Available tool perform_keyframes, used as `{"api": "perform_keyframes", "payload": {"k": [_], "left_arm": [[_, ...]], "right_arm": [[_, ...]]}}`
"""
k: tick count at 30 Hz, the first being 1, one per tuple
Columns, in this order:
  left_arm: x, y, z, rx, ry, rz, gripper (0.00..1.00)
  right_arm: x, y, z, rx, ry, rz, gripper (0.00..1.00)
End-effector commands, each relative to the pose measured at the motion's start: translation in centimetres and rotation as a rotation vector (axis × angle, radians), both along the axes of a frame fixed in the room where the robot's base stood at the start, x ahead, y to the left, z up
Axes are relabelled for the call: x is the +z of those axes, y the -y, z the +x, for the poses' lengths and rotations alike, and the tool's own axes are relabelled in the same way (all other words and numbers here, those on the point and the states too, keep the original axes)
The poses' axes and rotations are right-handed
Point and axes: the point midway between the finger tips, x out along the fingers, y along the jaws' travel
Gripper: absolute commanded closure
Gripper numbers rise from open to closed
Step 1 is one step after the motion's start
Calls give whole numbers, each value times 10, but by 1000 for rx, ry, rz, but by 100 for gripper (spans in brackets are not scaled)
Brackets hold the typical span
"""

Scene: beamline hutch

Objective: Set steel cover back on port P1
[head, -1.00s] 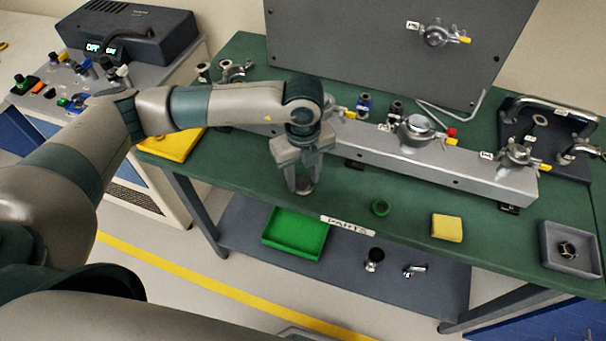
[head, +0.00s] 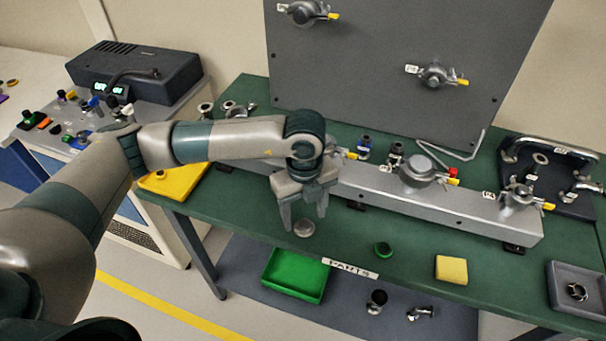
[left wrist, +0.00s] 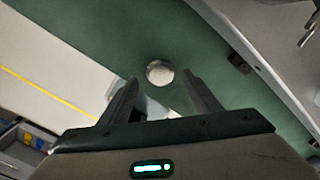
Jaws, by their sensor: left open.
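A round steel disc (head: 304,229), which looks like the steel cover, lies on the green bench near its front edge. My left gripper (head: 304,219) is open, fingers pointing down, at the disc. In the left wrist view the disc (left wrist: 160,73) shows just beyond and between the open fingertips (left wrist: 163,80), with no visible contact. A grey metal rail (head: 455,207) behind it carries clamped ports, among them a middle port (head: 418,171) and a right port (head: 518,194). A port further left is partly hidden by my wrist. The labels are too small to read, so I cannot tell which is P1.
A grey panel (head: 385,100) stands behind the rail.

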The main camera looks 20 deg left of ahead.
Motion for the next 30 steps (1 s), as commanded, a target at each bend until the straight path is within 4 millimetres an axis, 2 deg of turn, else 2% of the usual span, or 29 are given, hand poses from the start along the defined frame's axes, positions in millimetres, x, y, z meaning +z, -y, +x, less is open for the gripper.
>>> {"api": "perform_keyframes", "payload": {"k": [1,6,15,21,23,30], "left_arm": [[2,0,0,-1,3,-2,43],[30,-2,-2,-1,6,-2,43],[95,-1,-2,0,5,-2,43],[129,-2,-4,-1,3,0,43],[137,-2,-3,0,2,-1,43],[151,-2,-4,0,-1,1,43]], "right_arm": [[-11,0,0,0,0,0,76],[-30,0,0,0,0,0,76],[-48,0,0,0,0,0,76],[-58,0,0,0,0,0,76],[-59,0,0,0,2,0,76],[-57,-8,28,3,61,15,76]]}}
